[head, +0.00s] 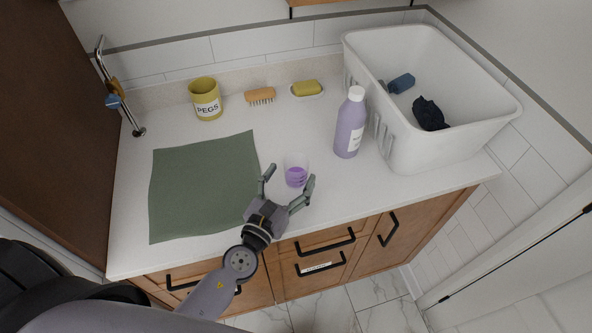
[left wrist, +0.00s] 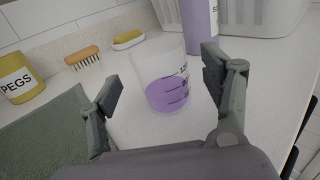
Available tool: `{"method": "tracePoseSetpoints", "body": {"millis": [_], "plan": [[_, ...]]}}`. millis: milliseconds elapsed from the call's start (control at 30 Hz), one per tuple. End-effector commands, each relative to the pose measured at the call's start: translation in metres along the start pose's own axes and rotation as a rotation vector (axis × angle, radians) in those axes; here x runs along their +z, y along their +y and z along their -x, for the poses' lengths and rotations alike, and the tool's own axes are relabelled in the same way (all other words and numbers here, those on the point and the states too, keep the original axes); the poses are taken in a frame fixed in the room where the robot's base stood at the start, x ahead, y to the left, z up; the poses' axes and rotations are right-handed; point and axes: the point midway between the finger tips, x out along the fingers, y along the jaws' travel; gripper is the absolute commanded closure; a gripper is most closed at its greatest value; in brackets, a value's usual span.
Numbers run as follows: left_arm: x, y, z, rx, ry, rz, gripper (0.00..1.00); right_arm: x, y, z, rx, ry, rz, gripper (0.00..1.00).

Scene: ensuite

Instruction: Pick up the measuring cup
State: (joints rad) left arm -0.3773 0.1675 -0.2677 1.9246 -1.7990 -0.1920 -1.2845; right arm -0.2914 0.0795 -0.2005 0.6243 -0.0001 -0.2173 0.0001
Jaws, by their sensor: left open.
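The measuring cup (head: 296,171) is small, clear and upright on the white counter, with purple liquid in its lower part. My left gripper (head: 289,183) is open, with its fingertips at the near side of the cup. In the left wrist view the cup (left wrist: 163,80) stands between and just beyond the two open fingers (left wrist: 165,82), with dark markings on its side. I cannot tell whether a finger touches it. My right gripper is not in view.
A lavender bottle (head: 350,124) and a white basket (head: 400,150) holding dark items stand right of the cup. A green cloth (head: 200,188) lies left. Behind are a yellow PEGS pot (head: 206,99), a brush (head: 260,96) and soap on a dish (head: 307,89).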

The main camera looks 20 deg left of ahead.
Motion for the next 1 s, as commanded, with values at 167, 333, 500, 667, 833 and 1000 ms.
{"method": "tracePoseSetpoints", "body": {"millis": [167,333,500,667,833,1000], "plan": [[0.005,-0.001,-0.028,0.000,-0.002,-0.001,0.28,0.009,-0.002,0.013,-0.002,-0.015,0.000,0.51],[0.002,-0.001,-0.038,-0.001,0.000,0.000,0.28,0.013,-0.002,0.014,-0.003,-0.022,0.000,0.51],[0.002,-0.001,-0.037,0.000,0.000,0.000,0.28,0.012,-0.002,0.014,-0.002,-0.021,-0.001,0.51],[0.002,-0.001,-0.037,0.000,0.000,-0.001,0.37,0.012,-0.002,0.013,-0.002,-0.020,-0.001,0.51],[0.002,-0.001,-0.037,0.000,0.000,-0.001,0.48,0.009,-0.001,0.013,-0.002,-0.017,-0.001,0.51],[0.002,0.000,-0.037,0.000,0.000,-0.001,0.60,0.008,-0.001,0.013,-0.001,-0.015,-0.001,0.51]]}}
